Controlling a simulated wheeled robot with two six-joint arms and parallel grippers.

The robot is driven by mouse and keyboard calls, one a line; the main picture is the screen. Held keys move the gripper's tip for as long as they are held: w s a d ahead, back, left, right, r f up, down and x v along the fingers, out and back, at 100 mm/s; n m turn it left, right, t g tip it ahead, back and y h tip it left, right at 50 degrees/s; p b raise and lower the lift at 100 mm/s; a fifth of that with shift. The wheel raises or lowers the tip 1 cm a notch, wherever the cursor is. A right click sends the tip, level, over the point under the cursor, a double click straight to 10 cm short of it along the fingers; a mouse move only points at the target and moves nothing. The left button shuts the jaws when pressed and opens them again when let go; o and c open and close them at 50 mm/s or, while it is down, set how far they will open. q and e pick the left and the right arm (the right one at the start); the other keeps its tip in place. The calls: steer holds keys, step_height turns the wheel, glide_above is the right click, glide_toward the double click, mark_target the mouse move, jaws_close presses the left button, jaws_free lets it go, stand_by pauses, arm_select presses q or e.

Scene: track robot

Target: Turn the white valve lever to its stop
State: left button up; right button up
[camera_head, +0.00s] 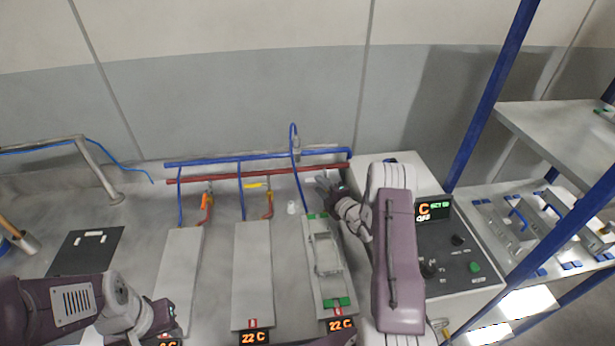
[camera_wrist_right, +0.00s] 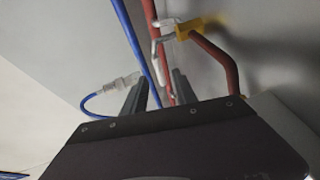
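A small white piece that looks like the valve lever (camera_head: 309,180) shows at the red pipe, just left of my right gripper's fingertips in the head view. In the right wrist view a white lever-like part (camera_wrist_right: 157,48) lies along the red pipe, beyond the fingertips. My right gripper (camera_head: 325,188) reaches to the pipes; in the right wrist view its two fingers (camera_wrist_right: 158,88) stand apart with nothing clearly held between them. My left gripper (camera_head: 168,335) is low at the left, over the table, partly cut off; its fingers are too unclear to read.
Blue (camera_head: 225,160) and red pipes (camera_head: 235,176) run along the back. An orange-handled valve (camera_head: 206,203) and a yellow handle (camera_head: 255,185) sit left of my right gripper. A control box (camera_head: 455,250) and a blue-framed rack (camera_head: 497,80) stand at the right.

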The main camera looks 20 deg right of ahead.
mark_target(312, 179)
steer(key=x, duration=0.8)
steer(key=shift+w+p, duration=0.1)
steer(key=shift+p, duration=0.2)
jaws_close()
steer(key=shift+f, duration=0.1)
stand_by(0.8)
